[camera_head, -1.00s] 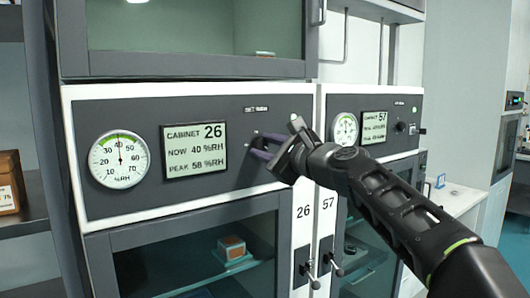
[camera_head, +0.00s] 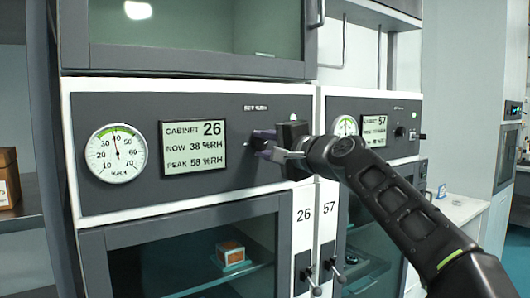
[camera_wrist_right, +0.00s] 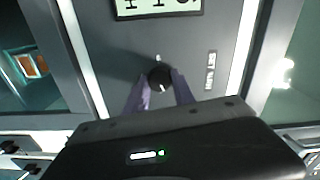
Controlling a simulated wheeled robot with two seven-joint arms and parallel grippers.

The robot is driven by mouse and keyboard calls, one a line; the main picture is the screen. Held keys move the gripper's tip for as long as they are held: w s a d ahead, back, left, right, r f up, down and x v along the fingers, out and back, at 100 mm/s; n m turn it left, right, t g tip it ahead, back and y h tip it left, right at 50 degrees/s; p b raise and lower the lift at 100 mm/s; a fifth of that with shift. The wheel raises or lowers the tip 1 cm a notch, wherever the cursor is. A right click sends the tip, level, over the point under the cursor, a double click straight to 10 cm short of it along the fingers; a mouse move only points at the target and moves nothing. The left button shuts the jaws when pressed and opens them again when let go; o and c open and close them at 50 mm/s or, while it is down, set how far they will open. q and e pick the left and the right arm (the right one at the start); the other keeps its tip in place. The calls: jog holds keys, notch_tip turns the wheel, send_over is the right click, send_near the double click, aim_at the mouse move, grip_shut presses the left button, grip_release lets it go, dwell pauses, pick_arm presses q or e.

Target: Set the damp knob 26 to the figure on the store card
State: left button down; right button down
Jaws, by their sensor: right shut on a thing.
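Cabinet 26's panel (camera_head: 100,203) has a round dial (camera_head: 116,153) whose needle points a little left of the top, near 40. A white mark shows on the knob's near edge. The store card is not identifiable. My left gripper is out of view.
Cabinet 57 with its display (camera_head: 374,129) stands to the right, partly behind my right arm. Door handles (camera_head: 308,279) sit below the panels. A small box (camera_head: 230,252) lies behind the lower glass. A brown box (camera_head: 8,178) stands on the left shelf.

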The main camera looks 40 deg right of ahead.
jog(key=n+b, duration=0.1)
jog(key=n, duration=0.2)
jog(key=shift+f+n+b, duration=0.15)
jog(key=shift+n+b, duration=0.2)
jog(key=shift+n, duration=0.05)
jog(key=n+b, duration=0.1)
jog(key=n, duration=0.2)
jog(key=shift+n, duration=0.3)
jog(key=n+b, duration=0.1)
jog(key=n, duration=0.2)
jog(key=shift+a+n+b, duration=0.1)
jog(key=shift+n+b, duration=0.2)
jog(key=shift+b, duration=0.05)
jog(key=shift+n+b, duration=0.35)
jog(key=shift+n, duration=1.15)
jog(key=c, duration=1.1)
grip_release()
jog(key=shift+r, duration=0.2)
jog(key=shift+o, duration=0.2)
